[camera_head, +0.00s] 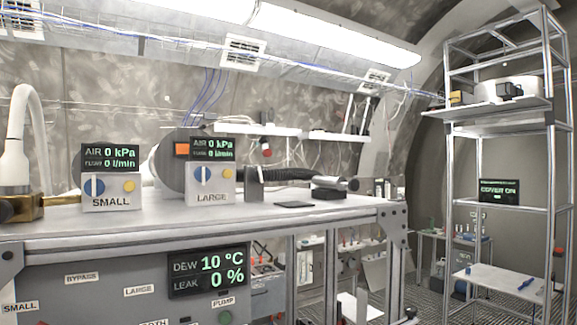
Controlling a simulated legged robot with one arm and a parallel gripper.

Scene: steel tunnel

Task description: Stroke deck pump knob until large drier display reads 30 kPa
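The large drier box (211,186), labelled LARGE, stands on the bench with a blue-and-white dial and a yellow knob. Its display (205,148) above reads AIR 0 kPa and FLOW 0 l/min. To its right on the deck is a low dark device (329,189) with a grey cylindrical end; I cannot tell if this is the deck pump. A PUMP label (224,301) is on the front panel below, above a round green button (225,317). I cannot make out my gripper in this view.
The small drier box (111,189) stands left, its display (110,157) also at zero. A white curved pipe (38,110) and brass fitting (22,208) are at far left. The lower display (208,272) reads 10 °C and 0 %. A metal rack (447,180) stands right.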

